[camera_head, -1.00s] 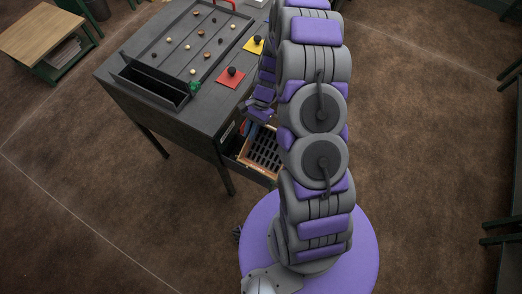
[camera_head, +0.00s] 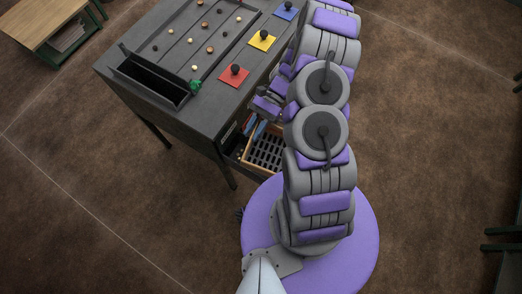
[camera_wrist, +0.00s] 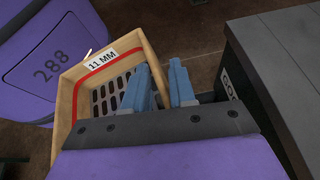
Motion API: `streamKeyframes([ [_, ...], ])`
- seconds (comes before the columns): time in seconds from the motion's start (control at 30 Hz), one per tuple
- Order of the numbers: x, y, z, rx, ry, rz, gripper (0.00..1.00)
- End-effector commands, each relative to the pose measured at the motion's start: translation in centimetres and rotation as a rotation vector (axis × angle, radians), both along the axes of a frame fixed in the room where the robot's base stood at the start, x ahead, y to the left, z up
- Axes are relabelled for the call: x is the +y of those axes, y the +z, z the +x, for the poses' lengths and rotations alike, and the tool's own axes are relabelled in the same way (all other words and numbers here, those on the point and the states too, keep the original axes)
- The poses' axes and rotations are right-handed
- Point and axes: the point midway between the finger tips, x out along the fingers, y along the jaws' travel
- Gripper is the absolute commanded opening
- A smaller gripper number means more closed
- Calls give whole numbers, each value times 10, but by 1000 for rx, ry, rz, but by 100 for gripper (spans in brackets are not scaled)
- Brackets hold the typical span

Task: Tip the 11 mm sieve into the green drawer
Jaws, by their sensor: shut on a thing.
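The 11 mm sieve (camera_wrist: 116,88) is a wooden-sided box with a dark slotted bottom, a red line inside and an "11 MM" label. In the head view the sieve (camera_head: 265,150) is beside the bench's near right corner, low against its side. My gripper's blue fingers (camera_wrist: 160,88) are shut on the sieve's wall at its right side in the wrist view. The gripper (camera_head: 256,128) also shows in the head view, partly behind my arm. A dark open drawer or tray (camera_head: 233,154) shows beside and below the sieve. I cannot make out a green drawer.
The dark bench (camera_head: 190,118) carries a black bin (camera_head: 150,78), a green item (camera_head: 195,86), small balls, and red (camera_head: 234,75), yellow (camera_head: 262,40) and blue (camera_head: 285,11) plates with knobs. A wooden-topped table (camera_head: 45,22) stands far left. The left floor is clear.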

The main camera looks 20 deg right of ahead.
Motion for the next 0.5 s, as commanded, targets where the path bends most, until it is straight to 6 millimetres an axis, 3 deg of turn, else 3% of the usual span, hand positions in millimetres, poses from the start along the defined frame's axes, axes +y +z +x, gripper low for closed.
streamKeyframes([
  [0.23, -4, 3, -2, 14, 5, 3, 0],
  [0.5, -26, 16, 11, 10, 2, 1, 0],
])
